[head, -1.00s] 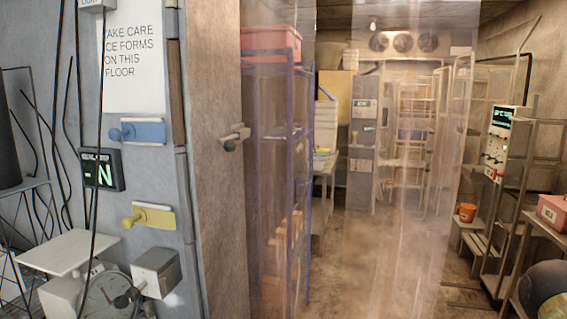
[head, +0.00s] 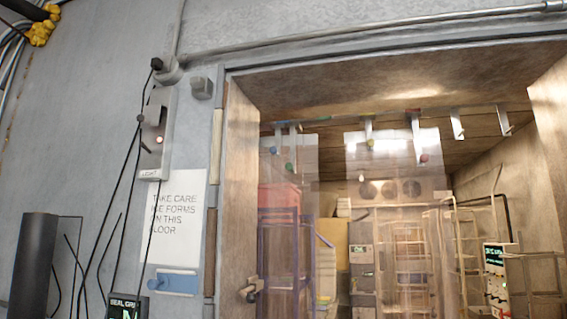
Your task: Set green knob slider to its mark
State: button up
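A rail runs along the top of the freezer doorway, with several pale metal brackets hanging from it. My gripper is not in view.
Clear curtain strips (head: 392,160) hang in the doorway. A dark cylinder (head: 35,265) stands at the lower left.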

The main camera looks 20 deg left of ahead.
aim_at(292, 128)
jog(key=u, duration=0.45)
jog(key=i, duration=1.05)
jog(key=z, duration=0.1)
